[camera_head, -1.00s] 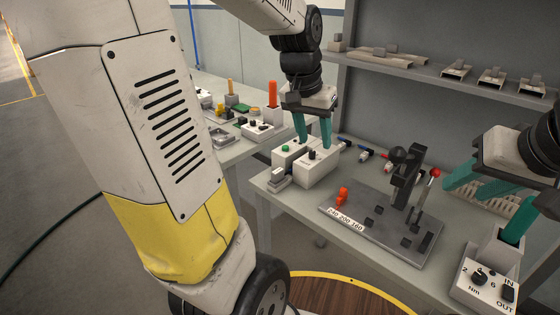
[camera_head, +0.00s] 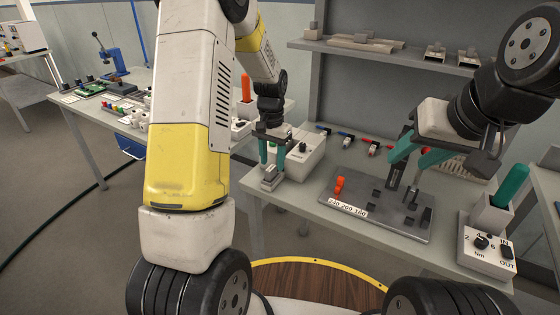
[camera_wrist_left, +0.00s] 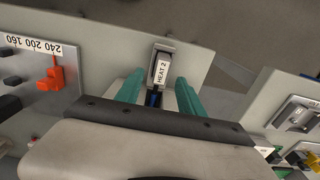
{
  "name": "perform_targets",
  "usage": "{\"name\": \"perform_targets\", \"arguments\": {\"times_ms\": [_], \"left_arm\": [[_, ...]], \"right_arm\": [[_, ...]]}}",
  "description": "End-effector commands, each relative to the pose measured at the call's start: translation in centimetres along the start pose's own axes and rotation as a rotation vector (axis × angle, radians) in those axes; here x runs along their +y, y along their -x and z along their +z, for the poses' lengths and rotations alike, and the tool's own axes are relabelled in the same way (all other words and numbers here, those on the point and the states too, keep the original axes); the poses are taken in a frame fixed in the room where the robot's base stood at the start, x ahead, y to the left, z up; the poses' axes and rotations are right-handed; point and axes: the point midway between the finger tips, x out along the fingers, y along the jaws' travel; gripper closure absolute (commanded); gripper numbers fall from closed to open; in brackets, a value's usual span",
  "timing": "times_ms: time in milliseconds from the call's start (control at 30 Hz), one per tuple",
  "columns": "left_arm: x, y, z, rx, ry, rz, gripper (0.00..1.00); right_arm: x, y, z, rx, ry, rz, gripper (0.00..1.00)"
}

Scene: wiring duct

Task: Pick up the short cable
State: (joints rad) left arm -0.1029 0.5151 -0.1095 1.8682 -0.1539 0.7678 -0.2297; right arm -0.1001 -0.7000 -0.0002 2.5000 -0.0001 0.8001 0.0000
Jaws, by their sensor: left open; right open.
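I cannot pick out the short cable for certain. Small pieces with blue and red parts, such as a blue one (camera_head: 322,130) and a red one (camera_head: 374,146), lie along the back of the bench. My left gripper (camera_head: 272,162) is open, pointing down around or just above a small grey device (camera_head: 271,178) at the bench's front left. In the left wrist view this device, labelled HEAT 2 (camera_wrist_left: 161,72), shows between and beyond the fingers (camera_wrist_left: 158,92). A blue spot shows near the palm. My right gripper (camera_head: 416,160) is open and empty above the dark plate's lever.
The grey plate (camera_head: 345,220) marked 240 200 160 carries an orange block (camera_head: 339,186) and dark pegs. A white box (camera_head: 303,158) stands beside my left gripper. A controller (camera_head: 487,252) and a teal-handled tool (camera_head: 510,186) stand at the right. A shelf (camera_head: 400,56) hangs behind.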

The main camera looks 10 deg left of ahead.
Motion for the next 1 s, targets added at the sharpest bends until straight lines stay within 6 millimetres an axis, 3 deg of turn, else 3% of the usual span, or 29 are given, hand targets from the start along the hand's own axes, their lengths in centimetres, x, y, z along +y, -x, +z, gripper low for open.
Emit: {"name": "perform_targets", "arguments": {"times_ms": [200,467,700,1000], "left_arm": [[-0.1,-3.0,0.1,-0.003,0.001,0.001,0.55],[-0.1,-3.3,0.1,0.000,0.001,0.000,0.55],[-0.1,-3.3,0.1,0.000,0.001,0.000,0.98],[-0.1,-3.1,0.0,0.001,0.001,0.000,1.00]], "right_arm": [[0.0,0.0,0.0,0.000,0.000,0.000,0.57],[0.0,0.0,0.0,0.000,0.000,0.000,0.57],[0.0,0.0,0.0,0.000,0.000,0.000,0.57],[0.0,0.0,0.0,0.000,0.000,0.000,0.57]]}}
